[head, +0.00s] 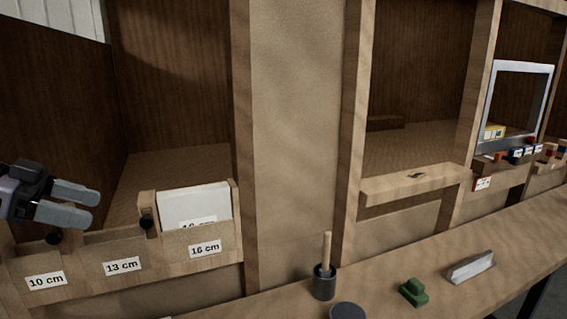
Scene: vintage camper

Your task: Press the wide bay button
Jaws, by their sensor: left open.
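Three bays labelled 10 cm (46,281), 13 cm (122,266) and 16 cm (205,248) form a wooden rack at the left. The 16 cm bay is the widest by label and holds a white card or panel (195,204). I cannot tell which is the wide bay button. My left gripper (94,206) is open and empty, above the rack and left of the divider knob. My right gripper is out of view.
A wooden post and panel (292,140) stand right of the rack. On the front counter are a dark cup with a wooden stick (325,284), a green object (413,292) and a pale wedge (471,267). A grey-framed opening (519,66) is at far right.

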